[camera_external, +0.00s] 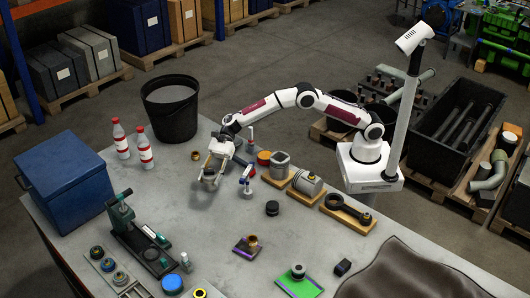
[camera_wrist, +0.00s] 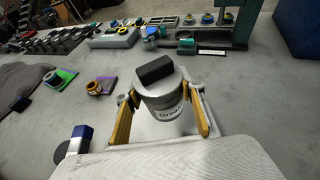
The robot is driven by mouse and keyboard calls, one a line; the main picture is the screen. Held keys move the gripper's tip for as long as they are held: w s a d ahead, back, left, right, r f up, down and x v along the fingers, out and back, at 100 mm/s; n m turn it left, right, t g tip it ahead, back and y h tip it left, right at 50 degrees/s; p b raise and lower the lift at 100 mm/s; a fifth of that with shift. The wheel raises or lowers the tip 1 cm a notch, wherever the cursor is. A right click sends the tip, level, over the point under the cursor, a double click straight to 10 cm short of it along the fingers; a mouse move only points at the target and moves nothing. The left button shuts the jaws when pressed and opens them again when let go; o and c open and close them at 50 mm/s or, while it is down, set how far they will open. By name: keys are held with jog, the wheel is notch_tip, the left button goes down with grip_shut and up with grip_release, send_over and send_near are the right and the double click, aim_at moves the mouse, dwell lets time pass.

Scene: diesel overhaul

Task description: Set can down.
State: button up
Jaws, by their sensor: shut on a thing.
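In the external view my gripper (camera_external: 211,174) is low over the left-middle part of the grey workbench (camera_external: 205,232). The can is small and largely hidden by the fingers there. I cannot tell whether its base touches the bench.
A black bucket (camera_external: 171,110), two red-and-white bottles (camera_external: 145,148) and a blue box (camera_external: 65,180) stand left of my gripper. A blue-and-white tool (camera_external: 247,182) is close on its right, with engine parts on boards (camera_external: 293,181) beyond. Bench in front is fairly clear.

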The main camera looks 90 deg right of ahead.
aim_at(212, 187)
jog(key=shift+f, duration=3.1)
jog(key=shift+f, duration=1.85)
jog(key=shift+f, duration=0.15)
jog(key=o, duration=1.3)
